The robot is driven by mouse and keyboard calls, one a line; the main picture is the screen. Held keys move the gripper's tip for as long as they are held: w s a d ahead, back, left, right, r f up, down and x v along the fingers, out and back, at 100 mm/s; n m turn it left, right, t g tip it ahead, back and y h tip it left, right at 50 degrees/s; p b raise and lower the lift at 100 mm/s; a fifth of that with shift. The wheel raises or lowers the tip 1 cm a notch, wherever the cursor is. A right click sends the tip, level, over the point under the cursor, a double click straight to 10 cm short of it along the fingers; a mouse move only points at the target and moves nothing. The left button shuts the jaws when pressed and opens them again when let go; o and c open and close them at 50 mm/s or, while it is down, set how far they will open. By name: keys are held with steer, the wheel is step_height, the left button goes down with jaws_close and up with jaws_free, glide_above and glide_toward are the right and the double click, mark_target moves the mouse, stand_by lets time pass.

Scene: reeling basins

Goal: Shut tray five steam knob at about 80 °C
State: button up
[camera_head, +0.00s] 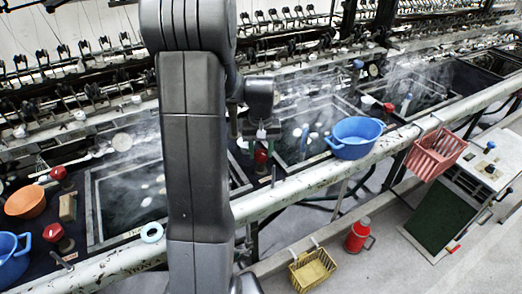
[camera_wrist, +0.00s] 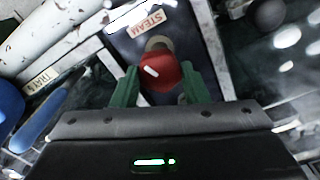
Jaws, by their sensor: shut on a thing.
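In the wrist view a red steam knob (camera_wrist: 160,72) sits between the two green fingers of my gripper (camera_wrist: 160,84), which is shut on it. A pale collar shows behind the knob, next to a STEAM label (camera_wrist: 147,23). A TRAY label (camera_wrist: 45,80) lies on the rail side; its number is too small to read. In the head view a red knob (camera_head: 261,156) shows just right of my arm, below the wrist; my fingers are not clear there. No temperature reading is legible.
A blue basin (camera_head: 355,152) stands by the white rail (camera_head: 290,187), right of my arm. An orange bowl (camera_head: 25,203), another blue basin (camera_head: 10,265) and other red knobs (camera_head: 53,232) are at left. Steaming basins lie behind the rail. A red crate (camera_head: 434,155) hangs at right.

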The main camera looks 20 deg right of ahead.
mark_target(261, 153)
steer(key=shift+m, duration=2.1)
steer(key=o, duration=1)
steer(key=shift+c, duration=0.2)
step_height(261, 153, up, 14)
